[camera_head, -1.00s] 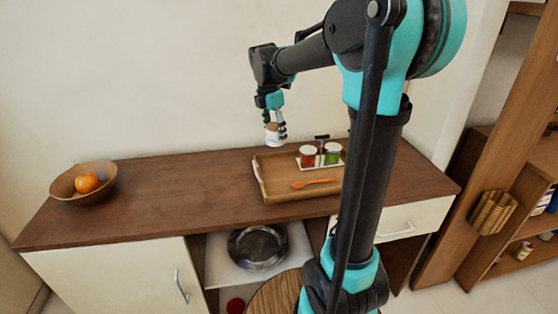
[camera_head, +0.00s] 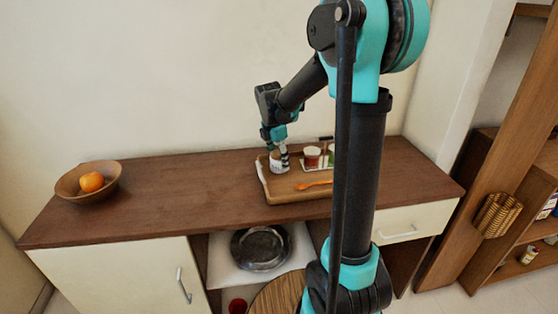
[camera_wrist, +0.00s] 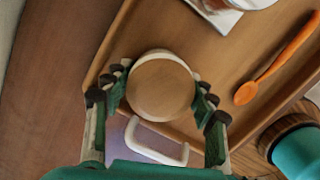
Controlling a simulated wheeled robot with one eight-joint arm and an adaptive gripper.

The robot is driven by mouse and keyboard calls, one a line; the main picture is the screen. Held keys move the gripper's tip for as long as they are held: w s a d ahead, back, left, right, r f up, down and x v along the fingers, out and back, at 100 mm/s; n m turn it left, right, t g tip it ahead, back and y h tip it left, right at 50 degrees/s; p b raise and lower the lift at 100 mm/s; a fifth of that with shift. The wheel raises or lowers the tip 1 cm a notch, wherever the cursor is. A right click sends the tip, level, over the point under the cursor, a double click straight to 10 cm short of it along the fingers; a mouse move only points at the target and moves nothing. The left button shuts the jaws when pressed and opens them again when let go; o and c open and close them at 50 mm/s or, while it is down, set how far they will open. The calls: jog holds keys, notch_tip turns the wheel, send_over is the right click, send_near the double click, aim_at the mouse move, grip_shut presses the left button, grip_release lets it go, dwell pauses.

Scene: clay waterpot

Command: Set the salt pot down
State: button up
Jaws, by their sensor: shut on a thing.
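The salt pot (camera_head: 276,164) is a small white pot with a round wooden lid. It is upright at the back left corner of the wooden tray (camera_head: 290,195). In the wrist view its lid (camera_wrist: 160,88) fills the middle, seen from above. My gripper (camera_head: 279,149) points down from above and is shut on the salt pot, with fingers on both sides of it in the wrist view (camera_wrist: 158,100). The pot is over or on the tray floor; whether its base touches is hard to tell.
A white holder with a red jar (camera_head: 312,156) and a green jar stands at the tray's back right, partly behind my arm. An orange spoon (camera_head: 314,185) lies in the tray, also in the wrist view (camera_wrist: 277,60). A wooden bowl (camera_head: 88,192) with oranges stands far left; the counter between is clear.

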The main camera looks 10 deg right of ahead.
aim_at(275, 154)
jog(key=o, duration=1.3)
jog(key=shift+f, duration=0.1)
jog(key=shift+o, duration=0.2)
jog(key=r, duration=0.4)
jog(key=a+r, duration=0.1)
jog(key=r, duration=0.7)
jog(key=shift+s+a+r, duration=0.1)
jog(key=shift+s+a, duration=0.2)
jog(key=shift+s, duration=0.05)
